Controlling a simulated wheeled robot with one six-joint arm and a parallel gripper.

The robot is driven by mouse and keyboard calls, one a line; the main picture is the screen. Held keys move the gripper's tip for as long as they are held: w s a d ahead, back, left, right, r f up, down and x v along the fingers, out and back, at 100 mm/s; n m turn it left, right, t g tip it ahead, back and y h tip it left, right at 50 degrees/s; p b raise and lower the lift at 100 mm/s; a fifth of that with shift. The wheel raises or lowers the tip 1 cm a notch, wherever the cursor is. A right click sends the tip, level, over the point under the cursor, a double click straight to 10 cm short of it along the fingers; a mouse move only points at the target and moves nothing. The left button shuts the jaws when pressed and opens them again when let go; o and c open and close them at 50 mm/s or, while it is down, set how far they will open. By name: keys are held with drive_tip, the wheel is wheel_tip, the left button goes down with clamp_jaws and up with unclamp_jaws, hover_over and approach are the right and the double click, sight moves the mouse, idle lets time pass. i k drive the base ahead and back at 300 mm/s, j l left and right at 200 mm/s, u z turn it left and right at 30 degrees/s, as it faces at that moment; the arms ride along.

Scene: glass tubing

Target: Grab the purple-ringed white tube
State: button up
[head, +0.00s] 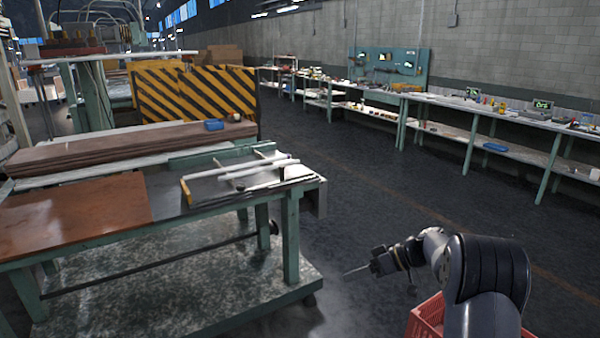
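Two long white tubes lie side by side, slightly slanted, on a rack at the right end of the near workbench in the head view. One is the rear tube (245,171) and the other is the front tube (262,183). I cannot make out a purple ring on either one at this size. My gripper (350,272) is at the lower middle, to the right of the workbench and apart from the tubes. It points left, and a thin finger shows at its end. I cannot tell whether it is open or shut.
The green-legged workbench (290,240) has a brown board (75,215) on its left. Stacked planks (120,147) and a blue item (213,125) lie behind it. A red crate (425,322) is beside my arm. Open floor lies between the workbench and the long wall bench (500,115).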

sight(209, 172)
drive_tip(key=i, duration=2)
drive_tip(key=i+u, duration=0.1)
drive_tip(key=i, duration=0.5)
drive_tip(key=i+l+u, duration=0.1)
drive_tip(key=i, duration=0.45)
drive_tip(key=i+l+u, duration=0.1)
drive_tip(key=i, duration=0.5)
drive_tip(key=u, duration=1.2)
drive_tip(key=l, duration=0.1)
